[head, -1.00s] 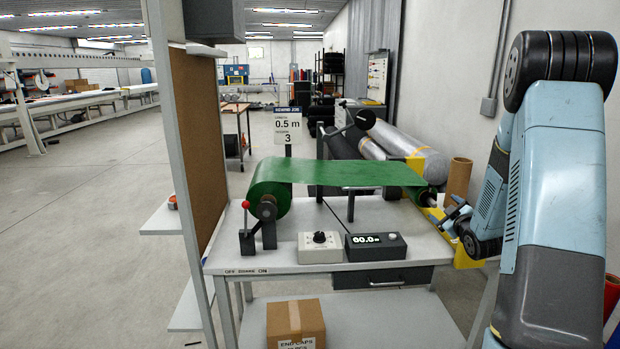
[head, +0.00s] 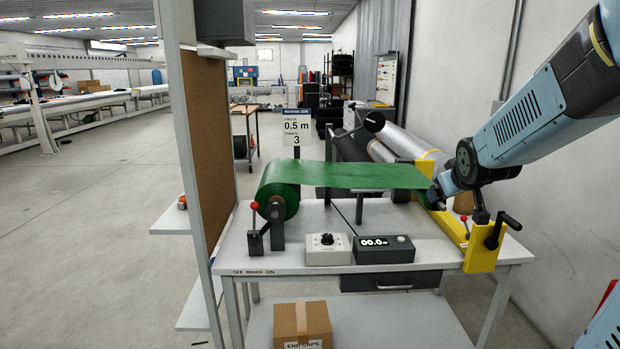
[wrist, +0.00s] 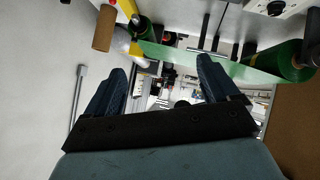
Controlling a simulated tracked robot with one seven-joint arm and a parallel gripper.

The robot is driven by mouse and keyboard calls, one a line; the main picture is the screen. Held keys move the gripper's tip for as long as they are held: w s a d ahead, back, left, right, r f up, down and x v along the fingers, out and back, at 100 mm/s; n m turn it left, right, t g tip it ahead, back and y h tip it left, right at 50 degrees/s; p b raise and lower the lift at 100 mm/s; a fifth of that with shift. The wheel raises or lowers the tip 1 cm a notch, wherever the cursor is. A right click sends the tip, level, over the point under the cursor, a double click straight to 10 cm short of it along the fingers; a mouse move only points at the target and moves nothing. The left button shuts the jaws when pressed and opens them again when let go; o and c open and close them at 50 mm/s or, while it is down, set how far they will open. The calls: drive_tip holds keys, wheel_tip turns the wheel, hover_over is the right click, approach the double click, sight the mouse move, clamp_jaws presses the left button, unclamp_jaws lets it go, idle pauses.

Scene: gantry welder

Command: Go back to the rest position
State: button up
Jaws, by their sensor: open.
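My gripper (head: 436,196) is in the head view by the right end of the green sheet (head: 345,176), partly hidden by my own arm. In the wrist view my gripper (wrist: 161,72) shows two dark fingers spread apart with nothing between them. The green sheet runs from the green roll (head: 279,197) on the left to the yellow stand on the right. In the wrist view the sheet (wrist: 185,60) lies beyond the fingertips. I cannot tell from the head view whether the gripper touches anything.
The bench (head: 300,268) carries a red-knobbed lever (head: 254,228), a knob box (head: 328,248) and a counter (head: 384,249) reading 00.0. A yellow stand (head: 484,252) with a black crank is below my arm. A brown panel (head: 205,130) stands left. Floor at left is clear.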

drive_tip(key=s+a+m+g, duration=0.1)
drive_tip(key=s+a, duration=0.2)
drive_tip(key=s, duration=0.5)
drive_tip(key=s+a+r+m+g+y, duration=0.1)
drive_tip(key=s+a+g, duration=0.1)
drive_tip(key=s, duration=0.6)
drive_tip(key=s+a+g+y, duration=0.1)
drive_tip(key=s+a, duration=0.3)
drive_tip(key=s, duration=0.4)
drive_tip(key=shift+s+a+r+m+g, duration=0.15)
drive_tip(key=shift+a+r+m+g, duration=0.2)
drive_tip(key=shift+r+m+g, duration=0.05)
